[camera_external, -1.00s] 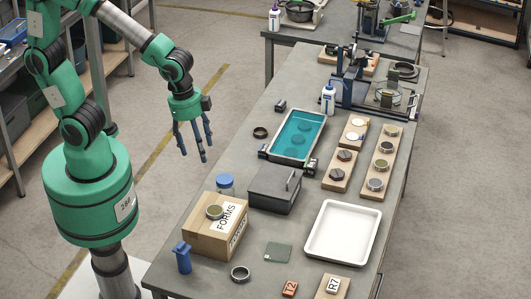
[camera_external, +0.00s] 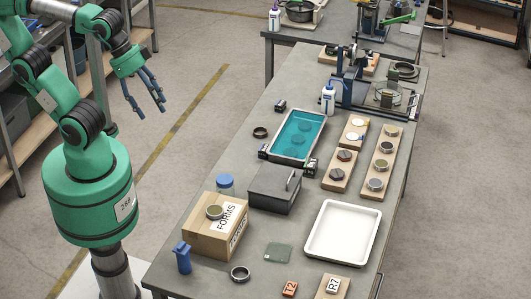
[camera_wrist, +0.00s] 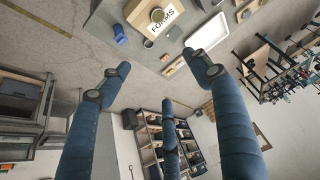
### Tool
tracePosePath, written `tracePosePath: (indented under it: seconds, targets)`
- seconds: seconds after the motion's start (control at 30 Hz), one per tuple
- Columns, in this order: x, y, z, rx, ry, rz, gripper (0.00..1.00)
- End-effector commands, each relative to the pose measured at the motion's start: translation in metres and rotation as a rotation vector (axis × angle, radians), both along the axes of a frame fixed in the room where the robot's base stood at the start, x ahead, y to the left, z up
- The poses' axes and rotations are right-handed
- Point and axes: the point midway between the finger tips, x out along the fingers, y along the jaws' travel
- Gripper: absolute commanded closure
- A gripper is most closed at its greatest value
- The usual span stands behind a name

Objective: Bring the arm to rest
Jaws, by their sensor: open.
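My gripper (camera_external: 148,96) has slim blue fingers and is open and empty. In the external view it hangs over the floor, left of the workbench (camera_external: 225,150) and clear of it. My green arm reaches up from its round base at the left, its upper part cut off by the picture edge. In the wrist view my gripper (camera_wrist: 155,88) shows three blue fingers spread apart with nothing between them. Beyond them the wrist view shows the FORMS box (camera_wrist: 143,18) and the white tray (camera_wrist: 208,33) on the bench.
The bench holds a blue-liquid tray (camera_external: 312,122), a dark lidded box (camera_external: 267,188), the FORMS box (camera_external: 202,241) and a white tray (camera_external: 344,205). Shelving (camera_external: 135,68) stands behind my arm at the left. Floor between shelving and bench is free.

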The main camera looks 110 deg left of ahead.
Motion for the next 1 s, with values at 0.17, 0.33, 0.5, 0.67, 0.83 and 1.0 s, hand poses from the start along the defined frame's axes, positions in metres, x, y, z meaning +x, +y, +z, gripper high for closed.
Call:
tracePosePath:
  seconds: [0.17,0.33,0.5,0.67,0.83,1.0]
  targets:
    - [0.000,0.000,-0.002,0.000,0.000,0.000,0.37]
    - [0.000,0.000,-0.015,0.000,0.000,-0.001,0.37]
    - [0.000,0.000,-0.039,0.000,0.000,-0.001,0.37]
    - [0.000,0.000,-0.064,0.000,0.000,-0.001,0.37]
    - [0.000,0.000,-0.082,0.000,0.000,-0.001,0.37]
    - [0.000,0.000,-0.087,0.000,0.000,-0.001,0.37]
